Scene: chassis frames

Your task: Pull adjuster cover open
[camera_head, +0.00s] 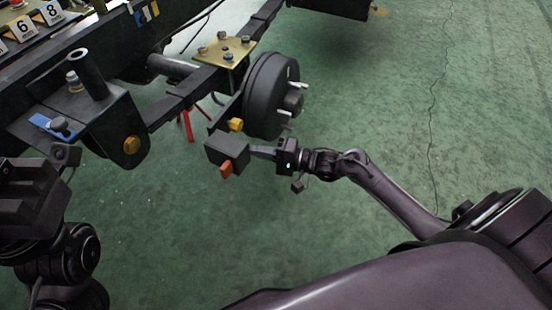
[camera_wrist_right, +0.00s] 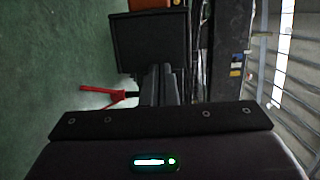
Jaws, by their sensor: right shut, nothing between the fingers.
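A dark grey box-like cover (camera_head: 228,148) sits beside the brake drum, with a yellow knob (camera_head: 236,125) above it and an orange tab (camera_head: 226,170) on its lower edge; I take it for the adjuster cover. It also shows in the right wrist view (camera_wrist_right: 148,42), just beyond the fingertips. My right gripper (camera_head: 254,152) is shut with nothing between its fingers. Its tips are at the box's right side; I cannot tell whether they touch it. In the wrist view its fingers (camera_wrist_right: 160,82) lie together. My left gripper (camera_head: 28,200) is at the left edge, its fingers not clear.
The black brake drum (camera_head: 268,97) with wheel studs is just behind my right gripper. The chassis frame (camera_head: 185,100) runs across the upper left, with a brass plate (camera_head: 225,50) on it. The green floor at right is clear.

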